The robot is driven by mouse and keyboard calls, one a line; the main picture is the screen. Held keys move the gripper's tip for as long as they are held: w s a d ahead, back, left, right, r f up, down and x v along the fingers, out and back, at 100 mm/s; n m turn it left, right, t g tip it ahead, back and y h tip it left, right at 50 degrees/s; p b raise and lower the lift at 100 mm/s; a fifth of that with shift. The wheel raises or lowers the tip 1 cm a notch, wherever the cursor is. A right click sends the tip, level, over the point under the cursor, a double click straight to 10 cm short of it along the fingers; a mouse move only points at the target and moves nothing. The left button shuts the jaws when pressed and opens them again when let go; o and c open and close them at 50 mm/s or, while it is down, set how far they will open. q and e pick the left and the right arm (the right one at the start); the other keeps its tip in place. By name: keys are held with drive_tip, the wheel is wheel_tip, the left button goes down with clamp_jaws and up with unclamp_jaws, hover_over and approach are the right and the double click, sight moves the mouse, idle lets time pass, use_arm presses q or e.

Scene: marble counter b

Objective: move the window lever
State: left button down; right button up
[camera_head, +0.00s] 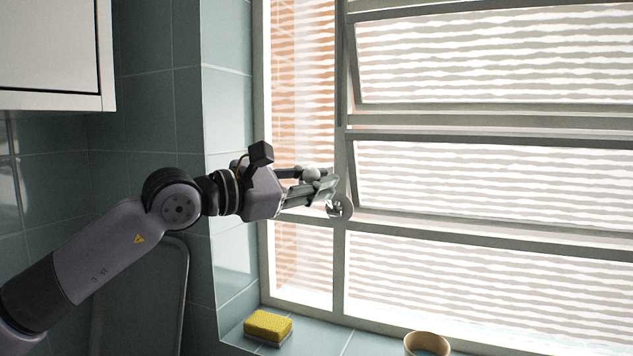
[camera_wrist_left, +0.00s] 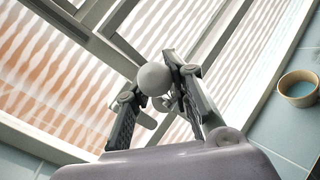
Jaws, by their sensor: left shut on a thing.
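The window lever has a pale round knob (camera_head: 311,174) and a round metal mount (camera_head: 343,207) on the vertical window bar. My left gripper (camera_head: 326,187) reaches in from the left at the lever, its fingers shut on it. In the left wrist view the pale knob (camera_wrist_left: 154,78) sits between the two fingers of my left gripper (camera_wrist_left: 150,82). Part of the lever's arm is hidden by the fingers. The window (camera_head: 480,175) has tilted slatted panes to the right of the lever. My right gripper is not in view.
A yellow sponge (camera_head: 268,326) lies on the tiled sill below the gripper. A round cup (camera_head: 427,343) stands further right on the sill and also shows in the left wrist view (camera_wrist_left: 298,88). A white cabinet (camera_head: 55,55) hangs at the upper left.

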use_arm(q)
drive_tip(key=shift+w+d+r+n+g+y+p, duration=0.2)
drive_tip(key=shift+w+r+g+y+p, duration=0.3)
drive_tip(key=shift+p, duration=0.7)
drive_tip(key=shift+w+d+r+n+g+y+p, duration=0.2)
drive_tip(key=shift+r+p, duration=0.5)
drive_tip(key=shift+p, duration=0.55)
drive_tip(key=shift+w+r+n+g+y+p, duration=0.3)
drive_tip(key=shift+w+r+p, duration=0.25)
drive_tip(key=shift+p, duration=0.65)
drive_tip(key=w+g+p, duration=0.1)
drive_tip(key=p, duration=0.2)
drive_tip(key=w+r+n+g+y+p, duration=0.1)
drive_tip(key=p, duration=0.3)
drive_tip(key=shift+w+d+r+y+p, duration=0.2)
drive_tip(key=shift+w+d+y+p, duration=0.1)
drive_tip(key=shift+w+d, duration=0.1)
drive_tip(key=shift+w+d+f+g+p, duration=0.1)
drive_tip(key=shift+w+g+p, duration=0.2)
drive_tip(key=shift+p, duration=0.35)
drive_tip(key=c, duration=1.8)
unclamp_jaws()
drive_tip(key=shift+n, duration=0.3)
drive_tip(key=shift+c, duration=0.2)
drive_tip(key=o, duration=0.4)
drive_tip(key=shift+s, duration=0.15)
drive_tip(key=shift+f, duration=0.15)
drive_tip(key=v, duration=0.7)
drive_tip(key=shift+a+r, duration=0.2)
drive_tip(key=shift+r, duration=0.05)
